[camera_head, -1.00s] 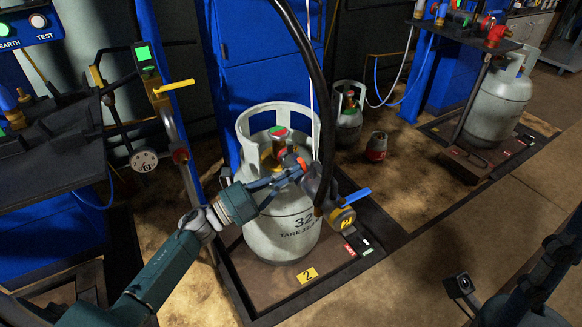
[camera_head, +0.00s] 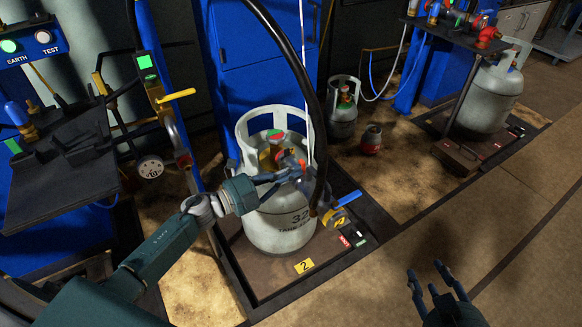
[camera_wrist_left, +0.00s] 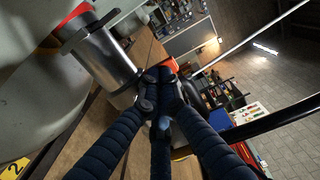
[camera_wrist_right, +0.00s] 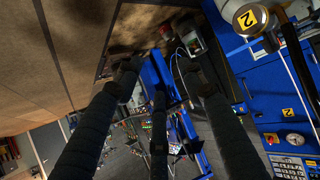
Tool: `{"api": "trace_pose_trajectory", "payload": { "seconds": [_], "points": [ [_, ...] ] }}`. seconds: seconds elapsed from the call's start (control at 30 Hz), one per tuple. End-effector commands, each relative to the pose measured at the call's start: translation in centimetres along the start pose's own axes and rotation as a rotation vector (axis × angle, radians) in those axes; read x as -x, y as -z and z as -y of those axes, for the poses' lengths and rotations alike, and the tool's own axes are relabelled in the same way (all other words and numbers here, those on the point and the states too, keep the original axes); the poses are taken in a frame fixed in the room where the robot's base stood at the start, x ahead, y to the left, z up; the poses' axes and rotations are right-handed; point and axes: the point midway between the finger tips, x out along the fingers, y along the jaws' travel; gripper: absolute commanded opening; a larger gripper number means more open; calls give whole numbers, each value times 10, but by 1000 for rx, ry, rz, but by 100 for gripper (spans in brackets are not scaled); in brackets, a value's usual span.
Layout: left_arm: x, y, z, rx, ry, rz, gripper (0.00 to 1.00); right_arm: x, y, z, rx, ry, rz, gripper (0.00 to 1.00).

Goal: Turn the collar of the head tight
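The grey gas cylinder (camera_head: 283,225), marked 32, stands upright on a scale with its collar guard around the valve. My left gripper (camera_head: 298,172) is at the head. In the left wrist view its fingertips (camera_wrist_left: 160,88) are drawn together beside a shiny metal sleeve (camera_wrist_left: 106,62), perhaps the collar, with an orange-red part at its end. Whether they grip anything is unclear. My right gripper (camera_head: 428,283) is open and empty over the floor.
The black hose (camera_head: 314,105) arches down in front of the blue cabinet (camera_head: 262,65). A blue post with a yellow-handled valve (camera_head: 176,95) stands left. Small cylinders (camera_head: 342,110) stand behind; another scale with a grey cylinder (camera_head: 488,97) is at right. Floor at front right is clear.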

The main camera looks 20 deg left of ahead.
Motion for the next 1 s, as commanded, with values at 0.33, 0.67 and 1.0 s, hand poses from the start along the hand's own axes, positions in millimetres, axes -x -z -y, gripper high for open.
{"api": "trace_pose_trajectory", "payload": {
  "seconds": [0.33, 0.67, 1.0],
  "points": [
    [-4, 0, 6, -3, -79, -1, 0, 62, -124, -15, -12, -31, 551, 40],
    [-9, 0, 7, 0, -118, 0, 0, 97, -147, -17, -17, -38, 708, 40],
    [-14, 0, 9, 0, -117, 0, 0, 101, -139, -17, -17, -38, 707, 40]
  ]
}}
